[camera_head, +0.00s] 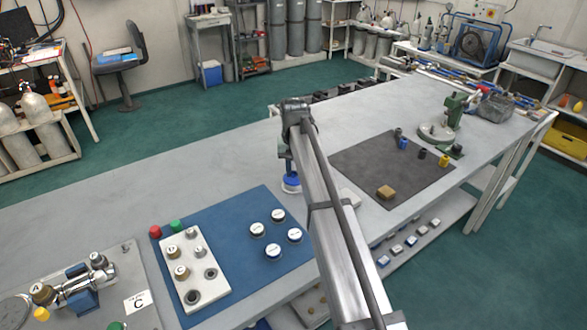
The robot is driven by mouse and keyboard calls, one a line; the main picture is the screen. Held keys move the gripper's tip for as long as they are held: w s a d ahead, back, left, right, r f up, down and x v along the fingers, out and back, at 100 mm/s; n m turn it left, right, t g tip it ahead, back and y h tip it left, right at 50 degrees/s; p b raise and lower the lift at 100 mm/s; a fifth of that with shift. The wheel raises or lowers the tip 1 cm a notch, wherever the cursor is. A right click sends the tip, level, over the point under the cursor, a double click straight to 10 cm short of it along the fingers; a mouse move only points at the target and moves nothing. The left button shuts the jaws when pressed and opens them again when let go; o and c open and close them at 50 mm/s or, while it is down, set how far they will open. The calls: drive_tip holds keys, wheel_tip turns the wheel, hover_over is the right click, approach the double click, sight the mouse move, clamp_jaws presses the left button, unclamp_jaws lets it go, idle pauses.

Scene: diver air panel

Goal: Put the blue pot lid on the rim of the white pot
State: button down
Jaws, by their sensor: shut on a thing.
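The blue pot lid (291,179) is small in view, at the tips of my gripper (289,172), near the far right corner of the blue mat. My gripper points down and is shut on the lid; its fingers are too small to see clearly. A white round piece (290,188), which looks like the white pot, shows directly under the lid. I cannot tell whether the lid touches its rim or is a little above it. My arm crosses the picture just to the right and hides part of the bench there.
The blue mat (228,289) holds several white-topped round pieces (278,215) and a white block with knobs (190,245). A red piece (155,231) and a green piece (177,226) stand at its left corner. A dark mat (360,160) with small parts lies right. The bench behind is clear.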

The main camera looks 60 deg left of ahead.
drive_tip(key=shift+f, duration=0.2)
idle(0.3)
idle(0.3)
drive_tip(key=c, duration=0.5)
unclamp_jaws()
drive_tip(key=shift+r, duration=0.1)
drive_tip(key=shift+r, duration=3.65)
